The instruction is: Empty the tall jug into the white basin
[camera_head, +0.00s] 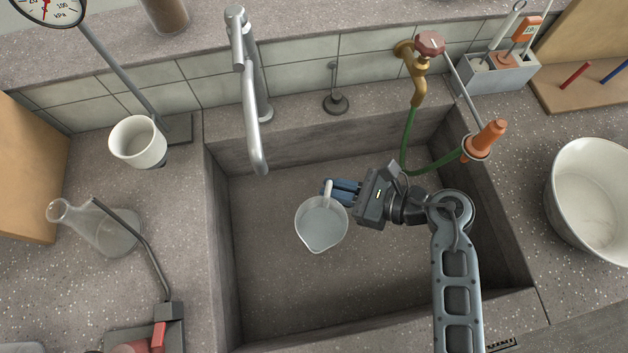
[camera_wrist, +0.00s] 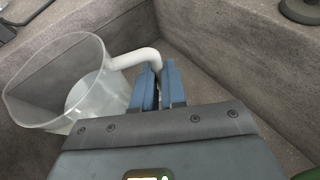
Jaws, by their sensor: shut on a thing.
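A clear jug (camera_head: 321,227) with a pour spout and a white handle is over the concrete sink in the head view. My gripper (camera_head: 341,191) is shut on its handle from the right. The jug also shows in the wrist view (camera_wrist: 72,88), with clear liquid low inside it and the blue fingers (camera_wrist: 160,85) on the handle. It looks close to upright; its height above the sink floor is hard to tell. The white basin (camera_head: 590,200) stands on the counter at the far right, apart from the jug, its bottom bare where visible.
The sink (camera_head: 270,290) has raised walls. A chrome faucet (camera_head: 252,110) reaches in from the back; a brass tap (camera_head: 418,75) with a green hose (camera_head: 408,140) and an orange nozzle (camera_head: 487,138) stands between jug and basin. A white cup (camera_head: 138,142) and a flask (camera_head: 98,228) are left.

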